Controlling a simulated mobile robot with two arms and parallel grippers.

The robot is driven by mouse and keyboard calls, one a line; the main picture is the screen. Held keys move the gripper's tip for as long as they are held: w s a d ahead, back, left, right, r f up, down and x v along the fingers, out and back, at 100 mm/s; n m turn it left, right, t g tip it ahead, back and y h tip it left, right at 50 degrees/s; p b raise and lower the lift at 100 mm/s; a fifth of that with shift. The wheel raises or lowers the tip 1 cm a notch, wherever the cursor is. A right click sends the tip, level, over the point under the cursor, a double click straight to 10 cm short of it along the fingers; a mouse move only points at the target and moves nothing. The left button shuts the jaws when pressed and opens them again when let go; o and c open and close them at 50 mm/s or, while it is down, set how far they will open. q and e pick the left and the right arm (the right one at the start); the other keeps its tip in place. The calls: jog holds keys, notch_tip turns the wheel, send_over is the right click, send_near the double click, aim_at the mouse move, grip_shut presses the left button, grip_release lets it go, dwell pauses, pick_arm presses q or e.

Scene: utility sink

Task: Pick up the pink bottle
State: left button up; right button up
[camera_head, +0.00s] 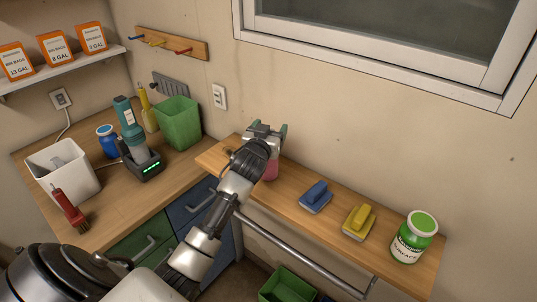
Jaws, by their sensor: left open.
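The pink bottle (271,171) stands near the left end of the narrow wooden shelf (335,232). Only a pink patch of it shows, as my left gripper and wrist cover most of it. My left arm reaches up from the lower left. My left gripper (265,129) is open at the bottle, with its fingers towards the wall. I cannot tell whether the fingers are around the bottle or touching it. My right gripper is not in view.
A green bin (179,123), a charger (142,164) and a white container (64,171) stand on the left counter. A rail (300,255) runs below the shelf.

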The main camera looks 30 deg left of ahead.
pick_arm(q)
jog(key=shift+w, duration=0.2)
jog(key=shift+s, duration=0.1)
jog(key=shift+c, duration=0.9)
jog(key=c, duration=0.9)
jog(key=shift+c, duration=0.8)
jog(key=shift+r, duration=0.15)
